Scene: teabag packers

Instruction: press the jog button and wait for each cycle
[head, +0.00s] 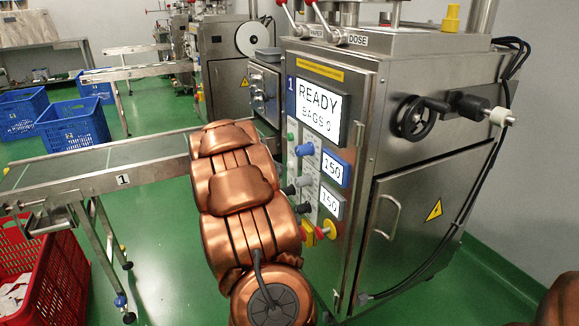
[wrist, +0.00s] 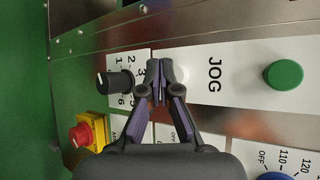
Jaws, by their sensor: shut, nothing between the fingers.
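The control panel of machine 1 is in front of me. Its display (head: 318,107) reads READY with a bag count below, whose digit is hard to read. In the wrist view the JOG label (wrist: 214,75) lies right of my gripper (wrist: 159,82). A pale button (wrist: 183,74) is between that label and the fingers, partly hidden by them. A green button (wrist: 283,75) is on the label's other side. My gripper is shut and empty, its tips over the panel near the pale button. I cannot tell if they touch anything. My arm hides the gripper in the head view.
A black selector knob (wrist: 115,81) and a red stop button on a yellow base (wrist: 82,134) are left of the fingers. A conveyor (head: 90,178) runs left of my arm. A red crate (head: 38,262) and blue crates (head: 75,124) stand on the green floor.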

